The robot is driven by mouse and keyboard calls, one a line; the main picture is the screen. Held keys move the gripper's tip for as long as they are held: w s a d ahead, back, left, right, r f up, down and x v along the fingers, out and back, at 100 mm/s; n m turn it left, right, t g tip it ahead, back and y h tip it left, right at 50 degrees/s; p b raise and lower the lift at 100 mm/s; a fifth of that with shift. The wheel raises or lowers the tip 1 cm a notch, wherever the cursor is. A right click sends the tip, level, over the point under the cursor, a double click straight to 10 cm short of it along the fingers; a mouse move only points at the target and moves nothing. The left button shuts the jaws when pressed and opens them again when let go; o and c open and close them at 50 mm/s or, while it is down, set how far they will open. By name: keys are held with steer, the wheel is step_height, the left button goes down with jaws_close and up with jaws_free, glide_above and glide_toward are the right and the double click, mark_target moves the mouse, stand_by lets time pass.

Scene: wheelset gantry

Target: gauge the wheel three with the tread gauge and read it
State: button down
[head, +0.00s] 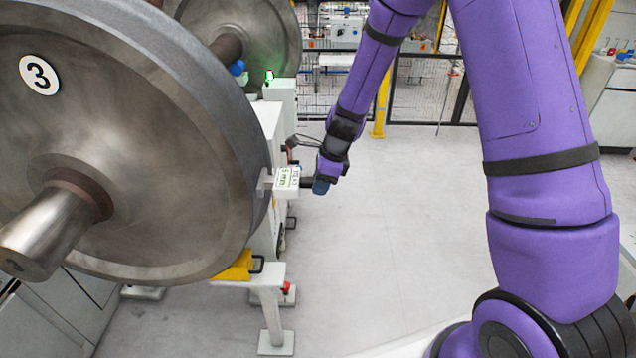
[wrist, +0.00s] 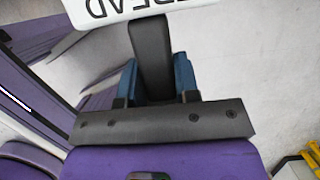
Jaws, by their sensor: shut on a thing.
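Wheel three (head: 140,130) is the large grey steel wheel at the left of the head view, with a round "3" label (head: 39,75) on its face. The tread gauge (head: 286,178) is a small pale block with green markings on its face, against the right rim of the wheel. Whether its tip fully touches the tread I cannot tell. In the wrist view the white gauge body (wrist: 125,8) shows part of the word "TREAD" upside down, and its dark handle (wrist: 151,55) runs between my blue fingers. My gripper (head: 320,184) is shut on that handle.
A second wheel (head: 245,35) stands behind, with a grey cabinet (head: 282,95) bearing a green light near it. A white stand (head: 268,290) with a yellow block (head: 236,266) is below the wheel. Open pale floor (head: 380,250) lies to the right of the gauge.

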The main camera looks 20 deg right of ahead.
steer(key=s+d, duration=0.2)
steer(key=d, duration=0.6)
steer(key=shift+s, duration=0.25)
stand_by(0.7)
stand_by(0.5)
